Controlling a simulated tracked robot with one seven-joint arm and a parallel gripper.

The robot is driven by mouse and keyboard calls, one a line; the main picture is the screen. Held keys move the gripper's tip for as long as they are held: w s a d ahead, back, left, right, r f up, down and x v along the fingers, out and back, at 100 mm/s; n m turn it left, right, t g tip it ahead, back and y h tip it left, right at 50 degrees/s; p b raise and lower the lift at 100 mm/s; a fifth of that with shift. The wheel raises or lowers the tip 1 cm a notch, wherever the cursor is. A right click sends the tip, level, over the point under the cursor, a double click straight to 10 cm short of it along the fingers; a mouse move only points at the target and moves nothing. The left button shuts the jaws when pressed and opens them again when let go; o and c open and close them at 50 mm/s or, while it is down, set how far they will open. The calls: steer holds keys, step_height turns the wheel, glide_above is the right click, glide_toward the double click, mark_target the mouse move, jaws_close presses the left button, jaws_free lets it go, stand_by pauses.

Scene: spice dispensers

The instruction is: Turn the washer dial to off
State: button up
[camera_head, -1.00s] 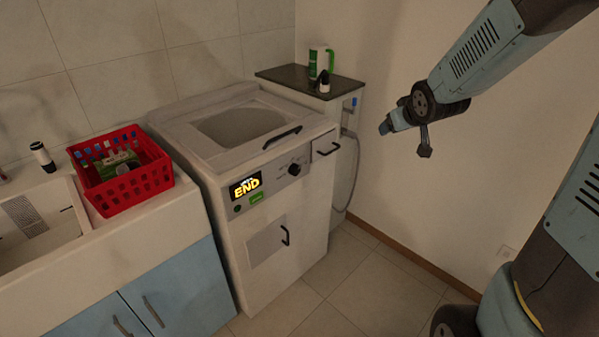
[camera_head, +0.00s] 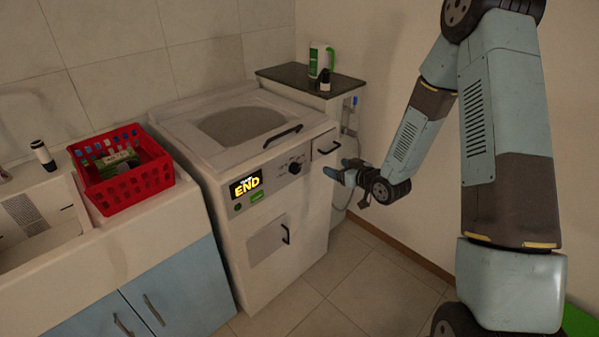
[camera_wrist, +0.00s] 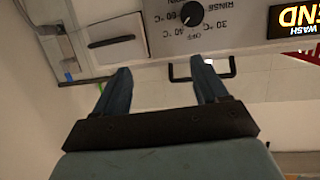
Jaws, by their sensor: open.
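The washer (camera_head: 265,235) is a white machine against the tiled wall, with a lit screen (camera_head: 246,186) reading END. Its black dial (camera_head: 295,168) is on the front panel, right of the screen. In the wrist view, upside down, the dial (camera_wrist: 191,14) shows with printed marks around it, including RINSE, 60 °C, 40 °C and 30 °C. I cannot tell its exact setting. My gripper (camera_head: 335,172) is to the right of the dial and apart from it. In the wrist view my gripper (camera_wrist: 164,80) has its two blue fingers spread, with nothing between them.
A small drawer (camera_head: 326,147) is right of the dial. A black handle (camera_head: 285,234) sits on the panel below. A dark-topped side unit (camera_head: 290,76) carries bottles. A red basket (camera_head: 120,170) stands on the counter at left. The floor in front is clear.

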mark_target(297, 169)
steer(key=s+a+f+m+t+y, duration=0.1)
steer(key=s+a+f+y, duration=0.25)
steer(key=f, duration=0.35)
steer(key=x, duration=1.3)
steer(key=shift+w+a+r, duration=0.2)
steer(key=shift+w, duration=0.1)
steer(key=shift+c, duration=0.4)
steer(key=c, duration=1)
